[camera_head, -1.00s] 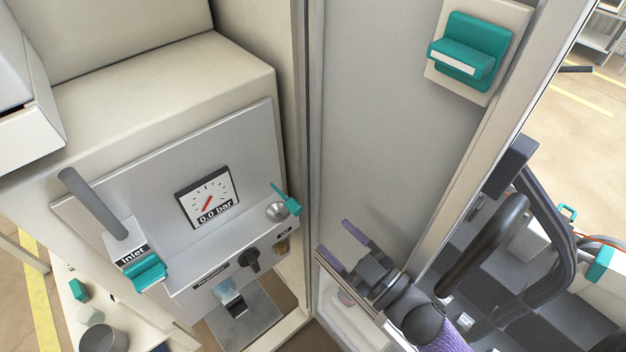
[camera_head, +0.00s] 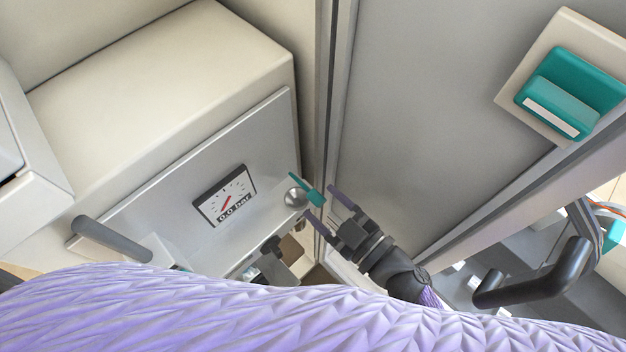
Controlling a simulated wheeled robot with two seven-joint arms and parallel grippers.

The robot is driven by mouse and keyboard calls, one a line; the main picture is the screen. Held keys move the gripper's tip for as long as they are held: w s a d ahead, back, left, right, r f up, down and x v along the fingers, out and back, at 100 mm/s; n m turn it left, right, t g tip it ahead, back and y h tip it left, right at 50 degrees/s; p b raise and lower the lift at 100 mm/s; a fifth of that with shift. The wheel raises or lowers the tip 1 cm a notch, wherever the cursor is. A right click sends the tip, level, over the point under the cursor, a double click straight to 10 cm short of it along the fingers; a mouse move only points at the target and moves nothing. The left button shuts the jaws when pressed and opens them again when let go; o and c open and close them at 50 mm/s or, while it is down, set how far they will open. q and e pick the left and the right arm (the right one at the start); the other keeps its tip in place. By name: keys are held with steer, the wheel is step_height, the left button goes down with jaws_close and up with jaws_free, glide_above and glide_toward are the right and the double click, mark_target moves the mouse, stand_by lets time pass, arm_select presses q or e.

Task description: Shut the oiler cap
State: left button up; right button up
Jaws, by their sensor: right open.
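The oiler shows as a round silver cup (camera_head: 295,197) at the right end of the machine panel. Its teal cap (camera_head: 308,190) stands up, tilted open, at the cup's right side. My right gripper (camera_head: 318,200) is open, with purple fingers pointing up-left toward the cap. The cap's lower end is close to the fingertips; I cannot tell whether they touch. My left gripper is not in view.
A gauge (camera_head: 225,196) reading 0.0 bar and a grey lever (camera_head: 112,239) are on the panel. A grey door (camera_head: 420,110) with a teal handle (camera_head: 570,95) stands at right. A purple-sleeved arm of mine covers the bottom.

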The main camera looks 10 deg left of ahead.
mark_target(309, 190)
steer(key=x, duration=0.4)
jaws_close()
